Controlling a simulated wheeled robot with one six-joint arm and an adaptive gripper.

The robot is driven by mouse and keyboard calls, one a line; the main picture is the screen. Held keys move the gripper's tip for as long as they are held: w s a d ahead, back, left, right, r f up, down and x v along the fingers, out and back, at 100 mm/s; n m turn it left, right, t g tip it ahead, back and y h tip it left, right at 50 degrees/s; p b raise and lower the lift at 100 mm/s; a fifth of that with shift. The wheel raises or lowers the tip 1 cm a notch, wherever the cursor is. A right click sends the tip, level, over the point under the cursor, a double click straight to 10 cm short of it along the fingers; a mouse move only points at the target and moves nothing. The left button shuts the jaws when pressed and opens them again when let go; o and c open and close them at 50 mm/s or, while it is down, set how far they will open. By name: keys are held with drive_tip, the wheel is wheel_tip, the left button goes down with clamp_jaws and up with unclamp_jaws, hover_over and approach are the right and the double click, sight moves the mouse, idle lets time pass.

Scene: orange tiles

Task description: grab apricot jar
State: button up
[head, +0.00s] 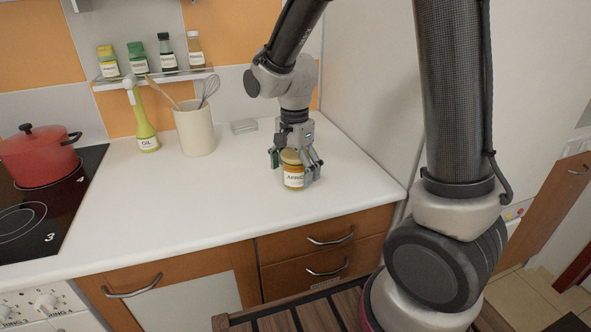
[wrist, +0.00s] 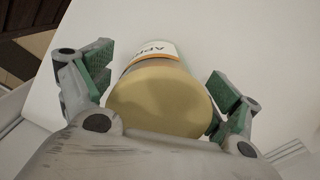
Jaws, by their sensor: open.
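The apricot jar (head: 293,176) stands upright on the white counter, with a yellow-gold lid and a white label whose visible letters begin "APRI". In the wrist view the jar's lid (wrist: 160,98) fills the middle, with the label above it. My gripper (head: 297,164) is open and points down over the jar. Its green-padded fingers stand on either side of the jar, and in the wrist view my gripper (wrist: 157,90) shows a gap at the left pad. The right pad looks close to the jar; I cannot tell whether it touches.
A utensil crock (head: 195,130) and a green oil bottle (head: 146,125) stand at the back left. A red pot (head: 38,158) sits on the black stove. A shelf (head: 150,80) holds several small bottles. The counter (head: 190,205) left of the jar is clear.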

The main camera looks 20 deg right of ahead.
drive_tip(key=c, duration=1.3)
